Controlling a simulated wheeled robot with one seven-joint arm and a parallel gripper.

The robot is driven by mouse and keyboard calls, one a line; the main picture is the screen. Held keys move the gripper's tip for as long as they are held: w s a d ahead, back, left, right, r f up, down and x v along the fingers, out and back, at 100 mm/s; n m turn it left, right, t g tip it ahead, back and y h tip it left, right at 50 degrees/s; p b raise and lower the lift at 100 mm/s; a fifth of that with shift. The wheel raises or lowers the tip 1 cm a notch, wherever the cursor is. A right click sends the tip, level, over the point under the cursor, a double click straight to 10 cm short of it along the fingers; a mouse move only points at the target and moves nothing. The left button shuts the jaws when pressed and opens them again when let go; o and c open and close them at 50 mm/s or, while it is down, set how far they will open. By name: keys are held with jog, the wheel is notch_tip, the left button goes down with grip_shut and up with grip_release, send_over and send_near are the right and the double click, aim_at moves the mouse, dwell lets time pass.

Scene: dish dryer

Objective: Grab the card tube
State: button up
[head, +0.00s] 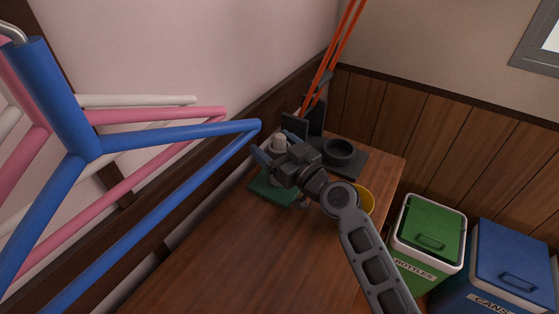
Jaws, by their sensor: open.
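A pale, upright, rounded thing (279,143) shows between the fingertips. It may be the card tube, but its lower part is hidden by my gripper and I cannot tell for sure. I cannot tell whether the fingers touch it. No other thing in view looks clearly like a card tube.
A green flat thing (262,188) lies below my gripper. A dark round holder (341,150) and orange rods (325,65) stand behind. A yellow round thing (366,199) is partly behind my arm. Blue rack bars (190,135) cross the left. Green (432,228) and blue (512,262) bins stand right.

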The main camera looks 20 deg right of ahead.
jog(key=shift+c, duration=0.2)
jog(key=c, duration=1)
jog(key=shift+r, duration=0.1)
